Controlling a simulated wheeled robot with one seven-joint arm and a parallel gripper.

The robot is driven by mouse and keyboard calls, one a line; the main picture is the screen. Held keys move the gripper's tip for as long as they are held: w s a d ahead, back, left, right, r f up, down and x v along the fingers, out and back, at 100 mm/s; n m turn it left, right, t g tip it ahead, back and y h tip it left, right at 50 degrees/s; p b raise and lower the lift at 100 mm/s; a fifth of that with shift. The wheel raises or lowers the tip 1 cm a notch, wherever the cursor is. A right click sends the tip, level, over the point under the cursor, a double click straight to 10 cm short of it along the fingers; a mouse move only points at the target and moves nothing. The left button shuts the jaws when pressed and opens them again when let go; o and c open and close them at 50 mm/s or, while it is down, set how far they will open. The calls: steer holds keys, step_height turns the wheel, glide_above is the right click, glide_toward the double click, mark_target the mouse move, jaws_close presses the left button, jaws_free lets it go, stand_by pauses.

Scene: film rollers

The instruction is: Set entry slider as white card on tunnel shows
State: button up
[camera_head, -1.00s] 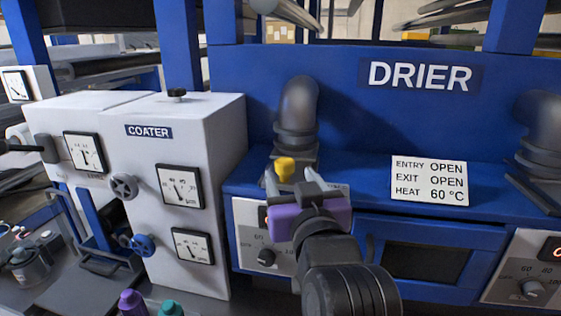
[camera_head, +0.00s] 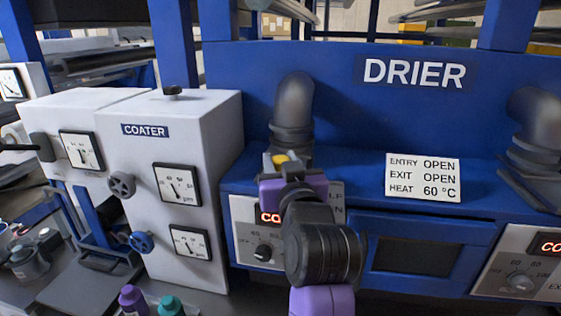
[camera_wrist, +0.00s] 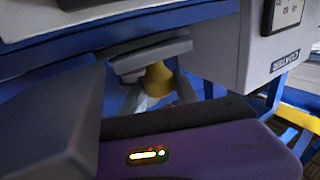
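A white card (camera_head: 424,177) on the blue drier tunnel (camera_head: 345,130) reads "ENTRY OPEN, EXIT OPEN, HEAT 60 °C". The yellow slider knob (camera_head: 281,158) is at the foot of the left duct, partly hidden by my gripper. My gripper (camera_head: 283,160), with its purple body, is right in front of it. In the wrist view the yellow knob (camera_wrist: 158,80) shows between my two grey fingers (camera_wrist: 160,92), under a grey plate (camera_wrist: 150,58). The fingers stand apart, one on each side. Contact with the knob is not clear.
The white coater (camera_head: 195,130) stands left of the drier, with dials and handwheels. A red-lit panel (camera_head: 262,240) is partly behind my arm. The right duct (camera_head: 540,125) and another heat panel (camera_head: 525,262) are at the right. Purple (camera_head: 132,299) and teal bottles (camera_head: 170,306) stand below.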

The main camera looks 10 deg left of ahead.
jaws_close()
stand_by(1.1)
